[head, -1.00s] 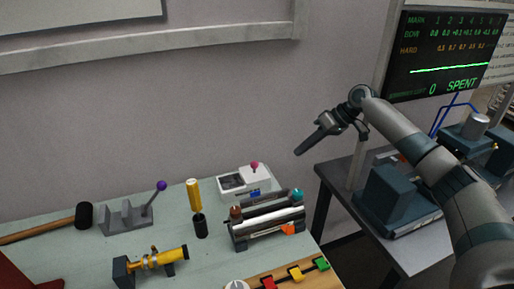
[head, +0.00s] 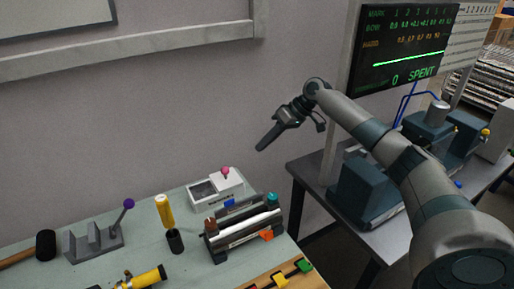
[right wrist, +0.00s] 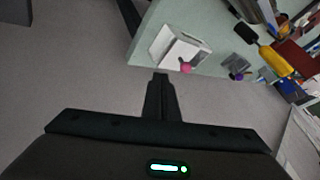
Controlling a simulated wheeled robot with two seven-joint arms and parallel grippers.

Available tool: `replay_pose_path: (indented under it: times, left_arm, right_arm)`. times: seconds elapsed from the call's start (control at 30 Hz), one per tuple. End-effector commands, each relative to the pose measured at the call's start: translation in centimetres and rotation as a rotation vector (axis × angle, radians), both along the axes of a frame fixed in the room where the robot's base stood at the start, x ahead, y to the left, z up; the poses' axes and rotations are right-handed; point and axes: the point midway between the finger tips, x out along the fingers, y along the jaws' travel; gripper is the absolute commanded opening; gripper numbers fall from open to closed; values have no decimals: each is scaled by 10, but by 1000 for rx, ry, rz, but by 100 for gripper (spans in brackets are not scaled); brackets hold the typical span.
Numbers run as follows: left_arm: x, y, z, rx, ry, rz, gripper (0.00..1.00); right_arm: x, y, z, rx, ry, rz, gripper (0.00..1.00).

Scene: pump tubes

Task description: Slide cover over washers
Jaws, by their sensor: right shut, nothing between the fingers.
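A small white box (head: 203,192) stands at the back right of the pale green table in the head view. Its white cover (head: 229,178) with a pink knob (head: 226,171) sits at the box's right part, leaving a dark grey opening at the left. Any washers inside are too small to make out. My right gripper (head: 262,147) is shut and empty, in the air above and to the right of the box, apart from it. In the right wrist view, the shut fingers (right wrist: 160,80) point toward the box (right wrist: 172,45) and pink knob (right wrist: 186,67). My left gripper is out of view.
A rack with dark and silver tubes (head: 240,230) stands just in front of the box. A yellow-handled tool (head: 164,209) and a grey stand with a purple-knobbed lever (head: 95,240) are to the left. A dark side table (head: 318,172) stands right, across a gap.

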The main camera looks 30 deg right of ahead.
Motion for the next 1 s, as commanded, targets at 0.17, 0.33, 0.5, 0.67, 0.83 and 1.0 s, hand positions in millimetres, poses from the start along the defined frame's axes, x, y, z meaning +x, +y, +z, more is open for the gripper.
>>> replay_pose_path:
  times: [0.17,0.33,0.5,0.67,0.83,1.0]
  left_arm:
    - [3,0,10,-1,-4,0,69]
    - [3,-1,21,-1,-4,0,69]
    - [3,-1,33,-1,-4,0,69]
    - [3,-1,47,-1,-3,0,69]
    - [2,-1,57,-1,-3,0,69]
    - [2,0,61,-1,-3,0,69]
  right_arm:
    - [6,13,-14,2,3,3,0]
    - [16,28,-35,1,5,1,0]
    - [26,45,-58,1,4,1,0]
    - [28,64,-62,-1,1,2,0]
    - [25,80,-61,-1,1,2,0]
    - [24,88,-61,0,2,0,0]
